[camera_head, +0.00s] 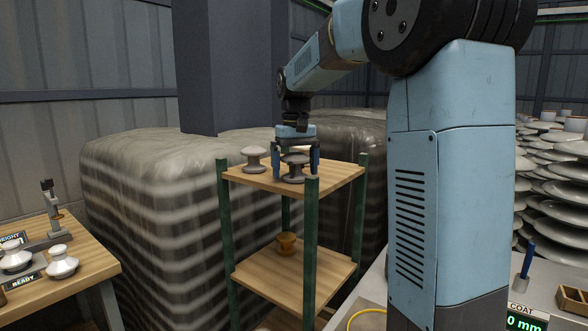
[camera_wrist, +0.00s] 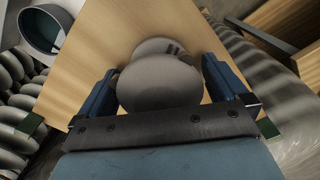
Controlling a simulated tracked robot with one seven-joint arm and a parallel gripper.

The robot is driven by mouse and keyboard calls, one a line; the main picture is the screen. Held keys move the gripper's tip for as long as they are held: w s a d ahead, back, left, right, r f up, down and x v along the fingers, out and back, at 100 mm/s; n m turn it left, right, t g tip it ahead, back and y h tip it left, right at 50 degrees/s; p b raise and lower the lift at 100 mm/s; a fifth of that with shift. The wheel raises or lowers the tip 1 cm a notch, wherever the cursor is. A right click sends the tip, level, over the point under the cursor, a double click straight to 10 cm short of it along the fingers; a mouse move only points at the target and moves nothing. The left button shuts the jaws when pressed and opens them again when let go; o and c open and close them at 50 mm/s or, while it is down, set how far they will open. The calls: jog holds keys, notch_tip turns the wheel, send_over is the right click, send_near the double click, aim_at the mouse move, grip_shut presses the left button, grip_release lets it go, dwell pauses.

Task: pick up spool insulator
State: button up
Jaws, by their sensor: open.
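A dark grey spool insulator (camera_head: 295,166) stands on the top wooden shelf (camera_head: 334,174) of a green-posted rack. My gripper (camera_head: 296,170) is above it with its blue fingers open, one on each side of it. In the wrist view the grey spool (camera_wrist: 160,82) lies between the open fingers (camera_wrist: 160,90), with gaps visible on both sides. A paler spool insulator (camera_head: 253,158) stands to the left on the same shelf. A brown spool insulator (camera_head: 287,243) stands on the lower shelf.
The rack's green corner posts (camera_head: 311,230) rise around the shelf. Wrapped pallets (camera_head: 150,200) stand behind. A wooden bench (camera_head: 85,272) at left holds white insulators (camera_head: 61,263) and a gauge stand (camera_head: 52,210). Stacked discs (camera_head: 560,190) fill the right.

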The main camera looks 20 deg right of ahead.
aim_at(296, 153)
jog(key=c, duration=1.2)
jog(key=shift+r, duration=0.2)
jog(key=shift+c, duration=0.2)
jog(key=shift+r, duration=0.35)
notch_tip(296, 153, up, 2)
jog(key=shift+r, duration=0.25)
jog(key=s+d+r, duration=0.2)
jog(key=s+r, duration=0.7)
jog(key=s, duration=0.5)
jog(key=shift+d+r, duration=0.2)
jog(key=shift+r, duration=0.05)
